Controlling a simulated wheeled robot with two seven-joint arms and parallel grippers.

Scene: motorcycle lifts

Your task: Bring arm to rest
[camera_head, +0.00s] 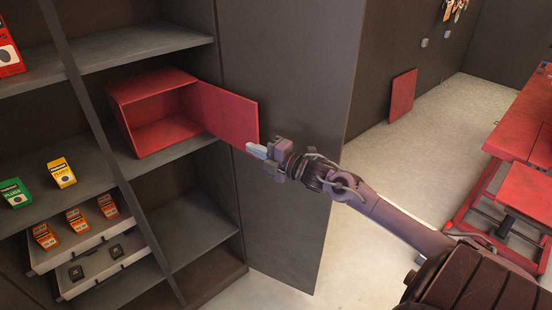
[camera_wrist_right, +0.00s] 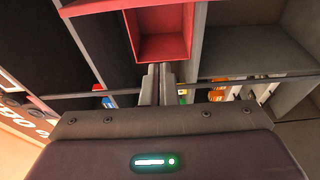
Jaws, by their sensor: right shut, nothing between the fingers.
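My right gripper (camera_head: 256,150) is shut and empty. Its fingertips are close to the free edge of the open door (camera_head: 228,114) of a red box in the head view; I cannot tell whether they touch it. The red box (camera_head: 150,112) stands on a dark shelf with its inside in view and nothing seen in it. In the right wrist view the shut fingers (camera_wrist_right: 157,82) point toward the red box (camera_wrist_right: 163,47). My right arm is stretched out from the lower right. My left gripper is not in view.
Dark shelves (camera_head: 110,55) hold a yellow box (camera_head: 61,173), a green box (camera_head: 15,193) and several orange boxes. A tall dark panel (camera_head: 290,60) stands right of the shelves. A red motorcycle lift (camera_head: 520,130) is at the right, with clear floor (camera_head: 400,150) between.

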